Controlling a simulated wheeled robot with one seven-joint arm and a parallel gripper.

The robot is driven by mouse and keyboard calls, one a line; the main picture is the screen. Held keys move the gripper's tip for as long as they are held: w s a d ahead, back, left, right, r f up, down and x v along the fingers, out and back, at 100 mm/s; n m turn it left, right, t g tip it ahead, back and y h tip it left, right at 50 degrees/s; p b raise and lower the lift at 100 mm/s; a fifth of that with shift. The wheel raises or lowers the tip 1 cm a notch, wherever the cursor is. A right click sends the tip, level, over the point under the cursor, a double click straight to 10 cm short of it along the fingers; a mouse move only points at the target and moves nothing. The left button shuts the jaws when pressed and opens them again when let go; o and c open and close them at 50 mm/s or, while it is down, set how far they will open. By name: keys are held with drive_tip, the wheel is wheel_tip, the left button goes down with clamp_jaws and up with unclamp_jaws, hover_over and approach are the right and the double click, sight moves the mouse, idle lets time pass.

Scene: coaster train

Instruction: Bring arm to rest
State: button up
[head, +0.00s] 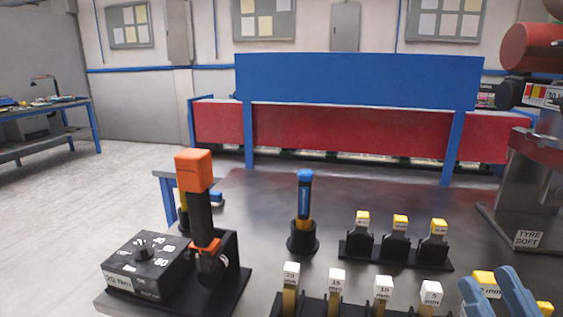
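Two blue-grey fingers, which look like those of my gripper (496,291), show at the lower right edge. They lean up and to the left with a gap between them. A yellow-topped block with a white "mm" label (484,277) shows at the gap, partly covered by the left finger. I cannot tell whether the fingers touch it or it stands behind them. The rest of my arm is out of view below.
A black torque box (145,262) and an orange-topped lever (193,170) stand at the left. A blue-topped tool (304,190) stands mid-table. Yellow-topped gauges (400,222) and white-topped gauges (337,275) stand in racks left of the fingers.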

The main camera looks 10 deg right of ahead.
drive_tip(key=s+a+f+m+g, duration=0.1)
drive_tip(key=s+a+f+g, duration=0.3)
drive_tip(key=s+f, duration=0.3)
drive_tip(key=s+a+f+m+g, duration=0.1)
drive_tip(key=s+a+f+g, duration=0.3)
drive_tip(key=s, duration=1.1)
wheel_tip(320, 180, down, 4)
drive_tip(key=shift+s+f+g, duration=0.2)
drive_tip(key=shift+g, duration=0.9)
